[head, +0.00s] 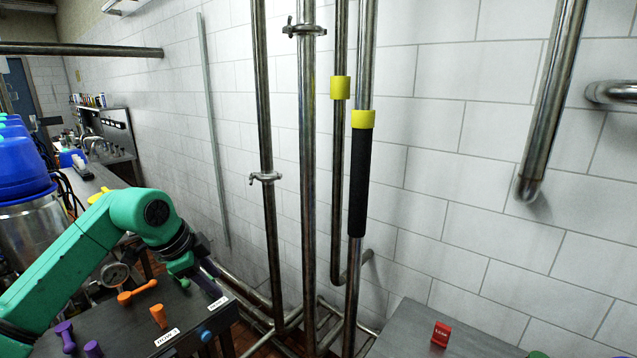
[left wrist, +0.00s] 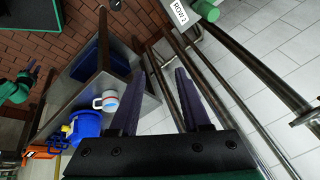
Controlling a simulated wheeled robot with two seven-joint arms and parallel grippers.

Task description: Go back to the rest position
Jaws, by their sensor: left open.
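My left arm comes in from the left in the head view. Its gripper (head: 205,278) is beside the dark valve panel (head: 130,325), near the panel's far right edge. In the left wrist view its two dark purple fingers stand apart with nothing between them (left wrist: 156,75). A green part with a dark purple finger-like piece (left wrist: 33,74) at the left edge of the left wrist view looks like my right gripper; its jaws are too small to read. A green shape (head: 537,354) at the head view's bottom edge is mostly cut off.
The panel carries orange (head: 157,316), purple (head: 66,336) and blue (head: 206,336) handles and white labels. Vertical pipes (head: 307,170) stand before the tiled wall. A blue-lidded vessel (head: 25,165) is at left.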

